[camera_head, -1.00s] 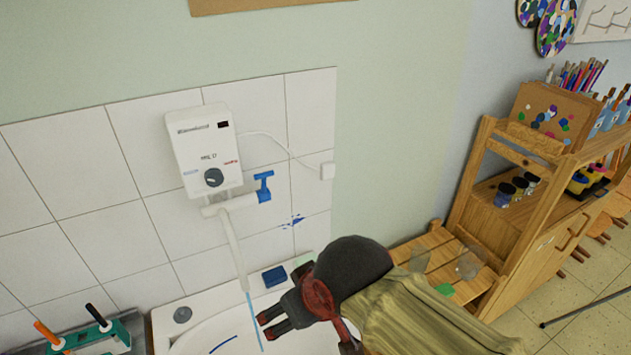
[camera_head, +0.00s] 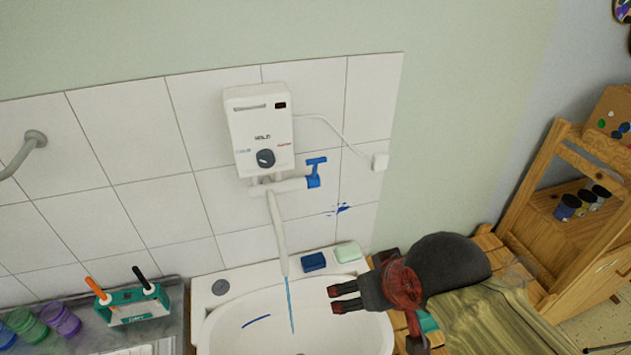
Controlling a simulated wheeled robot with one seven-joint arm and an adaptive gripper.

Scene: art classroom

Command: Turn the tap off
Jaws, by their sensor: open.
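The tap's blue handle (camera_head: 315,172) sits at the right end of a white pipe under a white water heater (camera_head: 260,130) on the tiled wall. The white spout (camera_head: 278,232) points down from that pipe, and a thin blue stream of water (camera_head: 290,305) runs from it into the white sink (camera_head: 365,335). My gripper (camera_head: 334,299) is over the right part of the sink, below the handle and right of the stream. Its two dark fingers point left, apart from each other, with nothing between them. It does not touch the tap.
A dark blue block (camera_head: 314,262) and a pale green block (camera_head: 348,251) lie on the sink's back rim. A teal holder (camera_head: 135,305) with markers and several paint jars stand to the left. A wooden shelf (camera_head: 560,190) stands at right.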

